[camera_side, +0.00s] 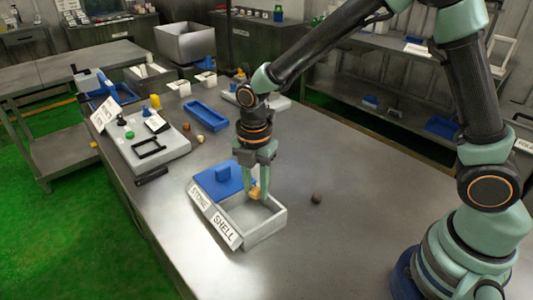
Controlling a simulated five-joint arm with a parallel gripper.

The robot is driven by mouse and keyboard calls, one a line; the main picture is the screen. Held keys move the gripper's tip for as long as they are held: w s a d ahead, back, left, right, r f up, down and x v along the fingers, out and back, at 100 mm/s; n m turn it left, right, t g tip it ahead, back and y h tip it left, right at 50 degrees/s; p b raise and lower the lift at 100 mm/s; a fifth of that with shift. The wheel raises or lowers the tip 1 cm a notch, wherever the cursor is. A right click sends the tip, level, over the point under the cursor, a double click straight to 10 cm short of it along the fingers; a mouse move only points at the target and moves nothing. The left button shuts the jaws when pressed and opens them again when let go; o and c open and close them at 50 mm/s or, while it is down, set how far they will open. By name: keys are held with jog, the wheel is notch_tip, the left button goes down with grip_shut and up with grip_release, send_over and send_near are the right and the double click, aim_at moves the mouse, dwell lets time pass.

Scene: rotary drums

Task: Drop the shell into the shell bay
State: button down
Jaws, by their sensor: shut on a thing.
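My gripper (259,177) points down over the open shell bay, shut on a small tan-orange shell (255,192). The shell bay (264,236) is the right-hand part of a grey two-part box, with a "SHELL" label (226,232) on its sloped front. The stone bay beside it, labelled "STONE" (199,198), is covered by a blue lid (218,179) with a raised handle. The shell is at or a little above the bay's opening; I cannot tell its exact height.
A dark round lump (316,198) lies on the table right of the box. A grey panel (150,156) with small parts stands at the left, and a blue tray (206,116) lies behind. The table's right front is clear.

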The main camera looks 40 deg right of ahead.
aim_at(257, 188)
jog(key=shift+f, duration=1.15)
jog(key=shift+c, duration=2.4)
grip_release()
notch_tip(257, 188, up, 12)
jog(key=shift+d+r, duration=0.1)
jog(key=s+d+r+m+t, duration=0.2)
jog(key=s+d+m, duration=0.3)
jog(key=m, duration=0.6)
jog(key=s+d+r+m+t, duration=0.3)
jog(key=d+m, duration=0.5)
jog(key=m, duration=0.3)
jog(key=shift+s+d+r+t, duration=0.15)
jog(key=shift+s+r+t, duration=0.15)
jog(key=shift+s+r, duration=0.6)
